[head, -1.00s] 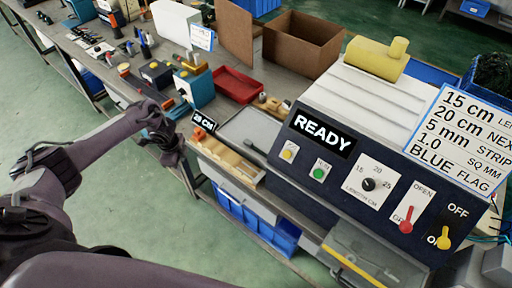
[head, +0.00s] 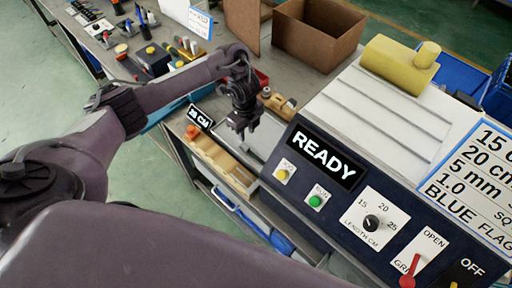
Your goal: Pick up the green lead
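I cannot make out a green lead in the head view. My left gripper (head: 241,125) points down over the grey tray (head: 262,138) between the wooden fixture and the machine with the READY display (head: 322,157). Its fingers are small and dark, so I cannot tell whether they are open or hold anything. The gripper and its forearm hide part of the bench and the red tray behind. My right gripper is out of view.
An open cardboard box (head: 318,35) is behind. The machine, with a yellow cylinder (head: 400,64) on top, fills the right. Tools crowd the bench at upper left.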

